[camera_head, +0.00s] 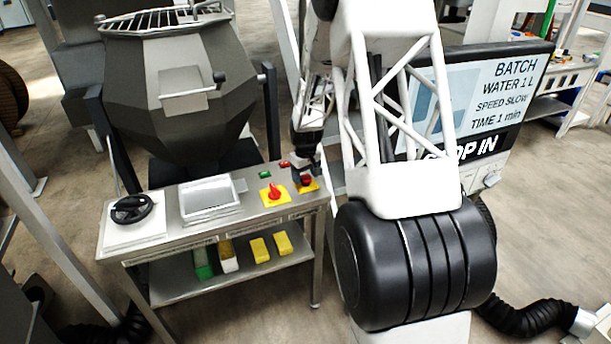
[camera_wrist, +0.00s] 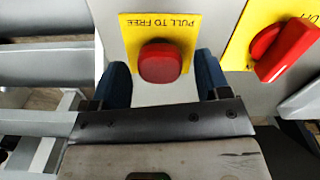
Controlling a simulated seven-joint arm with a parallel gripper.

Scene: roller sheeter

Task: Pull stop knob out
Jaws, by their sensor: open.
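The stop knob (camera_wrist: 160,63) is a round red button on a yellow plate (camera_wrist: 183,24) lettered "PULL TO FREE". In the head view the knob (camera_head: 307,181) sits at the right end of the metal control table, partly covered by my gripper (camera_head: 306,168). In the wrist view my gripper (camera_wrist: 161,72) is open, with one blue finger on each side of the knob. Gaps show between the knob and both fingers, so it is not gripped. How deep the fingertips reach beside it is hard to tell.
A red rotary switch (camera_wrist: 284,48) on a yellow plate is close beside the knob; the head view shows it too (camera_head: 273,192). Small green (camera_head: 265,175) and red (camera_head: 284,164) buttons lie behind. A black handwheel (camera_head: 131,208) is at the table's left end.

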